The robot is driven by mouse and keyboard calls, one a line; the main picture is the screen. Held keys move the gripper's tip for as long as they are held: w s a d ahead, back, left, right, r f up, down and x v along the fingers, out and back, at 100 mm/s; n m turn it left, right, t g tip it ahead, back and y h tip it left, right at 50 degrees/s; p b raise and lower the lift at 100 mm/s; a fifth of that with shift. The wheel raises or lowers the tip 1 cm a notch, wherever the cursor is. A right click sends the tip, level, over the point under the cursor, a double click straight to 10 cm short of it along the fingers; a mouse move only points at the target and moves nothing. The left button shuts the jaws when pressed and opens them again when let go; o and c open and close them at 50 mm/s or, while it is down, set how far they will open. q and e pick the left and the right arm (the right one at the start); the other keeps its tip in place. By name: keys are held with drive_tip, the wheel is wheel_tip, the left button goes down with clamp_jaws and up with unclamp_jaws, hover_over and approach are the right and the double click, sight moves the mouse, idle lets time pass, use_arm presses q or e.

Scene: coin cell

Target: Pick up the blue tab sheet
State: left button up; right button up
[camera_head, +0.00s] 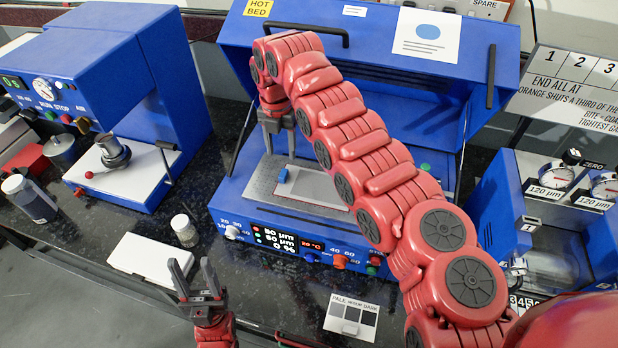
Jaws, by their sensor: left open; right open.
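The blue tab sheet is a thin grey sheet (318,188) with a small blue tab (282,175) at its left end. It lies on the plate inside the open blue hot bed machine. My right gripper (279,152) points down over the back left of the plate, above and behind the blue tab. Its fingers are apart with nothing visible between them, and it looks clear of the tab. My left gripper (191,268) is open and empty at the front, its fingers pointing up beside a white box. My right arm hides part of the hot bed's right side.
The hot bed's raised blue lid (385,50) stands behind the plate. A small jar (185,230) and a white box (147,262) are at the front left. A blue press (120,60) stands left, a gauge unit (560,215) right. Dark counter shows between them.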

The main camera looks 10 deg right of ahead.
sight(283, 173)
wheel_tip(283, 173, down, 3)
drive_tip(key=shift+f+p, duration=0.1)
drive_tip(key=shift+p, duration=0.4)
wheel_tip(283, 173, down, 2)
drive_tip(key=p, duration=0.3)
drive_tip(key=shift+f, duration=0.2)
wheel_tip(283, 173, down, 2)
drive_tip(key=shift+w+f, duration=0.1)
drive_tip(key=shift+f, duration=0.45)
clamp_jaws()
